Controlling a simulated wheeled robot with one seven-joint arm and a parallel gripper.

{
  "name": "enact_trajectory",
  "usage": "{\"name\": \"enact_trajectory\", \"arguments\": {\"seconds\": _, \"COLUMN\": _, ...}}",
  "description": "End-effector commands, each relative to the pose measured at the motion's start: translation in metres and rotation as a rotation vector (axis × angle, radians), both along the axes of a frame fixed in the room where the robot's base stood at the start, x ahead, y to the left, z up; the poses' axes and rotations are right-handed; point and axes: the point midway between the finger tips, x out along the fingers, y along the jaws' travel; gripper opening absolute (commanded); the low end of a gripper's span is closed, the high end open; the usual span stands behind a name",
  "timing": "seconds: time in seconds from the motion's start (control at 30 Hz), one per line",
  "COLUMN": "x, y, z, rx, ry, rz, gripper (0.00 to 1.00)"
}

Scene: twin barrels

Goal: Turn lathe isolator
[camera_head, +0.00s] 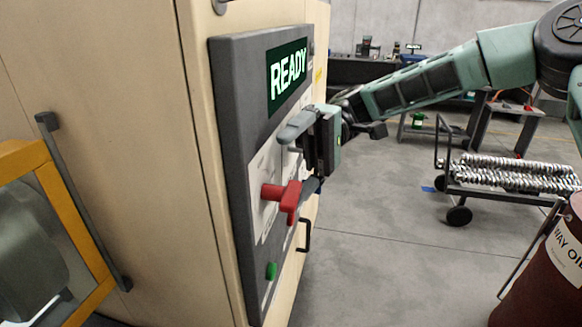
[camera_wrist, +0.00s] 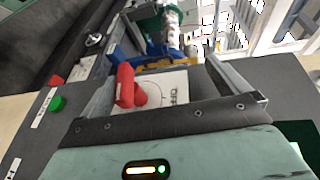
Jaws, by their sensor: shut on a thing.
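The red isolator handle (camera_head: 285,195) sticks out from a pale plate on the dark control panel (camera_head: 232,130). In the wrist view the red handle (camera_wrist: 127,88) stands between my fingers, close to the left one, with the word OFF on the plate to its right. My gripper (camera_head: 303,160) is at the panel, one finger above the handle and the other lower beside it. It is shut on the handle, though a gap shows towards the right finger in the wrist view (camera_wrist: 163,62). The exact contact is hard to see.
The panel has a READY display (camera_head: 288,75) and a green button (camera_head: 270,271) below. A yellow-framed window (camera_head: 25,155) is at left. A cart with metal coils (camera_head: 515,172) and a dark red barrel (camera_head: 545,270) stand right. Grey floor between is clear.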

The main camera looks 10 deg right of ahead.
Motion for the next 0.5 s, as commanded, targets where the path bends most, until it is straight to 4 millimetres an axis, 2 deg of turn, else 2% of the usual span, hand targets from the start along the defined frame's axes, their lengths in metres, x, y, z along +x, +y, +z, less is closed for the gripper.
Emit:
{"name": "enact_trajectory", "arguments": {"seconds": 0.03, "x": 0.001, "y": -0.001, "z": 0.014, "rx": 0.012, "ry": 0.005, "rz": 0.001, "gripper": 0.82}}
{"name": "enact_trajectory", "arguments": {"seconds": 0.4, "x": 0.016, "y": -0.015, "z": 0.017, "rx": 0.016, "ry": 0.004, "rz": 0.002, "gripper": 0.81}}
{"name": "enact_trajectory", "arguments": {"seconds": 0.43, "x": 0.017, "y": -0.016, "z": 0.016, "rx": 0.016, "ry": 0.004, "rz": 0.002, "gripper": 0.72}}
{"name": "enact_trajectory", "arguments": {"seconds": 0.5, "x": 0.02, "y": -0.019, "z": 0.016, "rx": 0.015, "ry": 0.005, "rz": 0.004, "gripper": 0.36}}
